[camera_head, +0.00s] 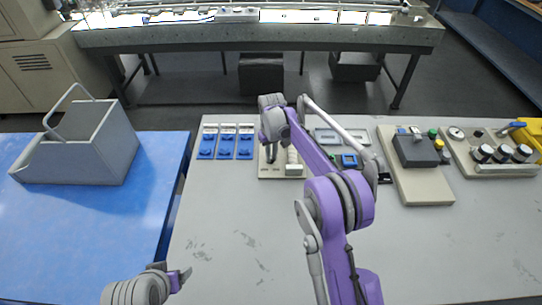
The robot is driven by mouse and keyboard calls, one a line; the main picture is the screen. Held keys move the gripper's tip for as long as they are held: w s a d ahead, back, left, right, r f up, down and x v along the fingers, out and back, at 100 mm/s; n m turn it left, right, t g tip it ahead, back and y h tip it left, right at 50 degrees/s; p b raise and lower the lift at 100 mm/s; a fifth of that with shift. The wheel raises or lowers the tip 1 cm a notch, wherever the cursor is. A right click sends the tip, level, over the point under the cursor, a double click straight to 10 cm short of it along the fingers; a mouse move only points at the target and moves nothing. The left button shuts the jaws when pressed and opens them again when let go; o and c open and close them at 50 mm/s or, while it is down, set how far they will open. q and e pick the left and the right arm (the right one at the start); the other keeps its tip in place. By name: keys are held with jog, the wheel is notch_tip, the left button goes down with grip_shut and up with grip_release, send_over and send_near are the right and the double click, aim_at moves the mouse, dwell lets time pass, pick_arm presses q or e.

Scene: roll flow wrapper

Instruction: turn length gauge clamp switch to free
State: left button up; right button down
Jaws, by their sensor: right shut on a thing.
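My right gripper (271,152) points down at the left part of a beige panel (285,172) at the middle back of the grey table. It is shut on a small dark part there, which looks like a switch handle. The fingers and wrist cover most of this part, so its setting cannot be read. Any label naming the length gauge clamp switch is too small to read. My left gripper (181,277) is low at the left, above the front of the table, away from the panels. Its finger opening is not clear from this angle.
Several blue switch units (226,142) stand left of the panel. To its right are a beige block with a dark box (416,150) and a panel with black knobs (503,153). A grey caddy (82,150) stands on the blue table (95,222). The grey table's front (240,240) is clear.

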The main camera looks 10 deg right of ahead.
aim_at(272, 158)
jog(key=shift+n, duration=0.4)
jog(key=c, duration=0.9)
grip_release()
jog(key=shift+o, duration=0.2)
notch_tip(272, 158, up, 11)
jog(key=shift+f, duration=0.1)
